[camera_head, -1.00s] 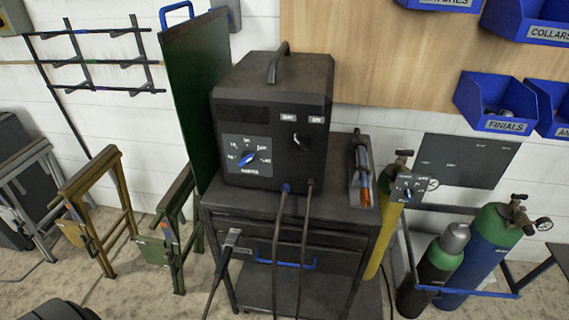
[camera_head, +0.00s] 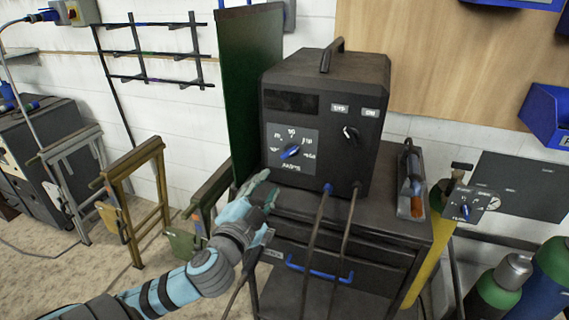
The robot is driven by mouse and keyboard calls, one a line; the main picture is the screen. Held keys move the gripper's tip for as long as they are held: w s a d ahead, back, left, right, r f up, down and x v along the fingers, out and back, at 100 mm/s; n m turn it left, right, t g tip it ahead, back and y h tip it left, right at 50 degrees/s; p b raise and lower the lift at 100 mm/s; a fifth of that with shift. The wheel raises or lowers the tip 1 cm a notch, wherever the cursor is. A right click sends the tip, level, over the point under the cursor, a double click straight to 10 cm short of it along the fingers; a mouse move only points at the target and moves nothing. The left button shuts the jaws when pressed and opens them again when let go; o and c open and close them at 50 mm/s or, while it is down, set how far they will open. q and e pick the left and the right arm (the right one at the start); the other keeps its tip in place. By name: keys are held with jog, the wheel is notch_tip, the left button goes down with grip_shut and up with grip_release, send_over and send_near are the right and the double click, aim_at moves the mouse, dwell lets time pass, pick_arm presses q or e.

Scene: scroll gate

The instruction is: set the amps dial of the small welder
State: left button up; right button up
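The small welder (camera_head: 318,193) is a dark box with a top handle, standing on a dark cart. Its amps dial (camera_head: 290,151) is a blue pointer knob on a grey scale plate at the left of the front face. A second, dark knob (camera_head: 350,133) sits to its right below two small labels. My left gripper (camera_head: 272,190) is in front of the welder's lower left, below the dial and apart from it. Its fingers are small and partly overlapping, so their opening is unclear. My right gripper is out of view.
Two cables hang from the welder's front over the cart (camera_head: 400,232), which has a blue drawer handle (camera_head: 319,272). A torch (camera_head: 411,185) lies at the cart's right. A green panel (camera_head: 250,90) stands close on the left. Gas cylinders (camera_head: 505,280) stand at right.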

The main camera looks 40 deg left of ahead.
aim_at(287, 156)
pick_arm(q)
jog(key=x, duration=1.3)
jog(key=shift+w, duration=0.25)
jog(key=shift+c, duration=0.3)
jog(key=shift+a, duration=0.1)
grip_shut()
